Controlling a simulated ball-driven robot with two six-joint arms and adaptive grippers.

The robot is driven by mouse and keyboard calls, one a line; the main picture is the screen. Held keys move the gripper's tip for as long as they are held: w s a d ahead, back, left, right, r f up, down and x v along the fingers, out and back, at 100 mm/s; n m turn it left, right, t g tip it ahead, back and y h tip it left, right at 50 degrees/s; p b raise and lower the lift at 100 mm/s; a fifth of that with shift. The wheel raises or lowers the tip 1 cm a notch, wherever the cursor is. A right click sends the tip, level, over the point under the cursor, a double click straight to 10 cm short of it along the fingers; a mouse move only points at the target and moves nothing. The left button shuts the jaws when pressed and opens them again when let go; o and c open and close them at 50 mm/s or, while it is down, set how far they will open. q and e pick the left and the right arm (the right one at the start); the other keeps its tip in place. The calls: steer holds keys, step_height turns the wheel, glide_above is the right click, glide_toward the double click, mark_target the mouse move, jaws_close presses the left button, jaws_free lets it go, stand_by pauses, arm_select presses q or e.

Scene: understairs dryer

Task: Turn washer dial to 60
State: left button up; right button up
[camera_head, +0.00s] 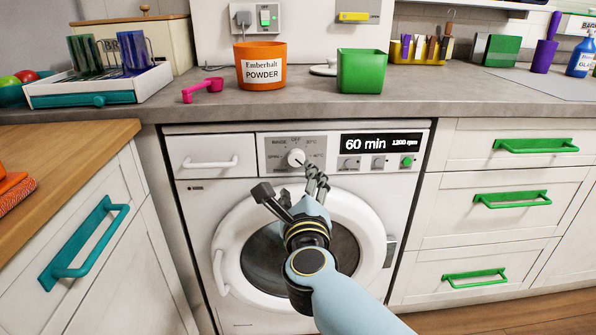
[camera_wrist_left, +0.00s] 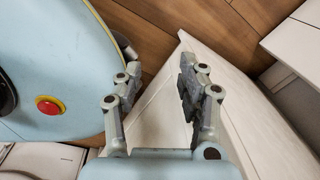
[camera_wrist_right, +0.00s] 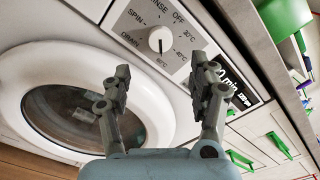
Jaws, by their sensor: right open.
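The white round washer dial (camera_head: 296,157) sits on the grey panel of the washer (camera_head: 210,200). It also shows in the right wrist view (camera_wrist_right: 160,38), where its dark pointer line faces down toward the 60°C mark. The panel display (camera_head: 381,144) reads 60 min and 1200 rpm. My right gripper (camera_head: 291,188) is open and empty, just below and in front of the dial. In the right wrist view its fingers (camera_wrist_right: 159,82) are apart and the dial shows beyond them, not between the tips. My left gripper (camera_wrist_left: 160,75) is open and empty, beside my own base.
The round washer door (camera_head: 367,225) is shut behind my right arm. The counter above holds an orange powder tub (camera_head: 261,75), a green container (camera_head: 361,72) and a pink scoop (camera_head: 203,89). Drawers with green handles (camera_head: 512,198) stand to the right.

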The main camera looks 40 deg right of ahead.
steer(key=v, duration=0.3)
steer(key=shift+s, duration=0.1)
stand_by(0.4)
steer(key=s+a+f+n+g+y+p, duration=0.1)
steer(key=s+f+n+g+y, duration=0.15)
steer(key=s+f+n, duration=0.65)
steer(key=s+f+n+g+y, duration=0.1)
steer(key=s+f+n+y, duration=0.25)
steer(key=f, duration=0.95)
steer(key=s+a+f+n+g+y+p, duration=0.1)
steer(key=s+f+n+g+y, duration=0.1)
steer(key=s+f+n, duration=0.7)
steer(key=s+d+f+n+g, duration=0.1)
steer(key=s+f+n+g, duration=0.3)
steer(key=s, duration=0.9)
steer(key=s+d+f+n+g, duration=0.2)
steer(key=s+f+n+g, duration=0.3)
steer(key=s, duration=0.8)
step_height(320, 180, down, 4)
steer(key=n, duration=0.3)
steer(key=shift+s+y, duration=0.3)
steer(key=shift+s, duration=0.05)
